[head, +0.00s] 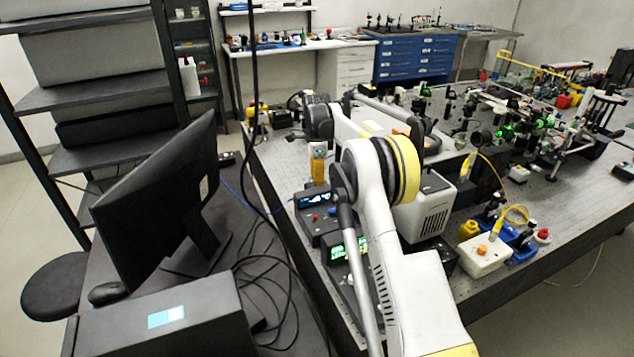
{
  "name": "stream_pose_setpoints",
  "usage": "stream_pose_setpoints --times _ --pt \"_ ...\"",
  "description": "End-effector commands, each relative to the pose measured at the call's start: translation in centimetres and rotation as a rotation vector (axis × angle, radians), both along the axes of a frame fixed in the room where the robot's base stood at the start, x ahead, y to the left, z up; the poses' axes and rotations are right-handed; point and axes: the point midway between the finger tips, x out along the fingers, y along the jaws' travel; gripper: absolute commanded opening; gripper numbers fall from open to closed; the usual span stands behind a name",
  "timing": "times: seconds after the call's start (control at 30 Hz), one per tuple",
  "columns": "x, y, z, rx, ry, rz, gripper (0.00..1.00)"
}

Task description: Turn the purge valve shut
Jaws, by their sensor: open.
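I cannot pick out the purge valve with certainty in the head view. My arm reaches from the lower right over the near left part of the optical bench (462,283). Its wrist is dark and rounded, near the bench's left edge. My gripper (295,101) is the small dark end beyond the wrist, at the far left part of the bench. It is open. Its fingertips are small and partly hidden among dark parts there, so I cannot tell whether they touch anything.
A monitor (155,205) and a dark box (165,318) stand on a desk at left. Instruments with displays (318,198) sit below my arm. A white box (482,255) with a yellow cable is at right. Optics (510,130) crowd the bench's far right. Blue drawers (415,58) stand behind.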

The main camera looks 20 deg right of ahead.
Motion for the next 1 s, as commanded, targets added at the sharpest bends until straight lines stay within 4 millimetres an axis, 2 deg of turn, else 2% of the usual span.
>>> stream_pose_setpoints --times 0.1,0.17,0.2,0.23,0.67,1.0 --pt "0.00 0.00 0.04 0.000 0.000 0.000 0.38" --pt "0.00 0.00 0.04 0.000 0.000 0.000 0.20" --pt "0.00 0.00 0.05 0.000 0.000 0.000 0.07" --pt "0.00 0.00 0.05 0.000 0.000 0.000 0.00" --pt "0.01 0.00 0.15 0.000 0.000 0.045 0.00" --pt "0.01 0.00 0.26 0.000 0.000 0.278 0.00"
